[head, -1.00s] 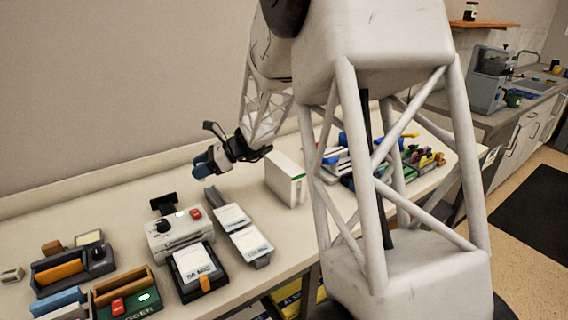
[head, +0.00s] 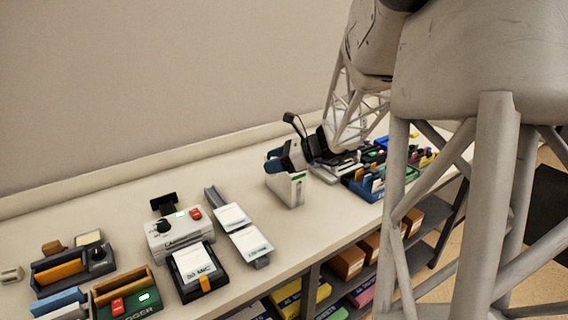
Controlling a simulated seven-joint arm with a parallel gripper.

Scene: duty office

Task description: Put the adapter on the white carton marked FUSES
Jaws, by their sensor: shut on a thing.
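A white upright carton (head: 291,190) with a green mark stands on the bench near the middle of the head view. I cannot read FUSES on it, but it is the only plain white carton in view. My gripper (head: 279,158) is at the carton's top and overlaps its upper edge in the picture. It is shut on a small dark blue piece (head: 273,164), which looks like the adapter. I cannot tell whether the piece touches the carton; its far side is hidden by the gripper.
A blue tray of small items (head: 366,190) stands right of the carton. To the left are two flat white-labelled devices (head: 249,243), a grey box with a red button (head: 178,230) and a black-framed device (head: 195,266). Bare bench lies left of the carton. My arm hides the right side.

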